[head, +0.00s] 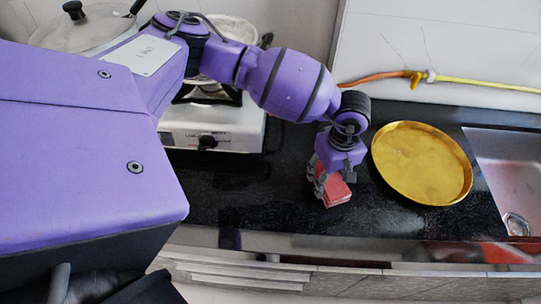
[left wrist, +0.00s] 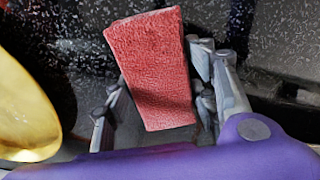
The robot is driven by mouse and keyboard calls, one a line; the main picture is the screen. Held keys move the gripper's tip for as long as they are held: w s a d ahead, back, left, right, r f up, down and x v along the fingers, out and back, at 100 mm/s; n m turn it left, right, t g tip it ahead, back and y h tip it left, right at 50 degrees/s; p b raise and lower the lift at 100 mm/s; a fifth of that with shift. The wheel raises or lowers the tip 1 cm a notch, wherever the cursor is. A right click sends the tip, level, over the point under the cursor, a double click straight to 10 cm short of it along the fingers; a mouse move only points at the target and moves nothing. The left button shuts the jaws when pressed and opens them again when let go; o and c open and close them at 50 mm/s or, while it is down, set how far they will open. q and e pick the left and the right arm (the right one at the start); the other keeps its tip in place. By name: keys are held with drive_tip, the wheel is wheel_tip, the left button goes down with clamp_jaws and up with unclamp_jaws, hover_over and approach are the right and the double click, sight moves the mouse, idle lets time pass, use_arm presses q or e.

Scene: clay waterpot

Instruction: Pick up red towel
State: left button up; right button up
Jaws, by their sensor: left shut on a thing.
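The red towel (head: 335,190) is a small folded block at the black counter, left of the golden plate. It also shows in the left wrist view (left wrist: 152,68), tilted, with its textured face toward the camera. My left gripper (head: 328,184) comes down from above and is shut on the towel. In the left wrist view its fingers (left wrist: 160,105) stand on both sides of the towel's lower part. I cannot tell whether the towel touches the counter. My right gripper is in neither view.
A round golden plate (head: 422,162) lies just right of the towel, and a metal sink (head: 512,165) is at the far right. A white stove (head: 212,128) stands at the left. A yellow and orange hose (head: 470,82) runs along the wall. The counter's front edge is close below the towel.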

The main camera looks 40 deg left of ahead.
use_arm(q)
drive_tip(key=shift+r, duration=0.15)
drive_tip(key=shift+w+r, duration=0.1)
drive_tip(key=shift+r, duration=0.45)
drive_tip(key=r, duration=0.2)
drive_tip(key=shift+s+r, duration=0.25)
drive_tip(key=shift+r, duration=0.05)
drive_tip(key=s+r, duration=0.9)
drive_tip(key=s, duration=0.4)
drive_tip(key=shift+s+d, duration=0.25)
drive_tip(key=shift+s, duration=0.1)
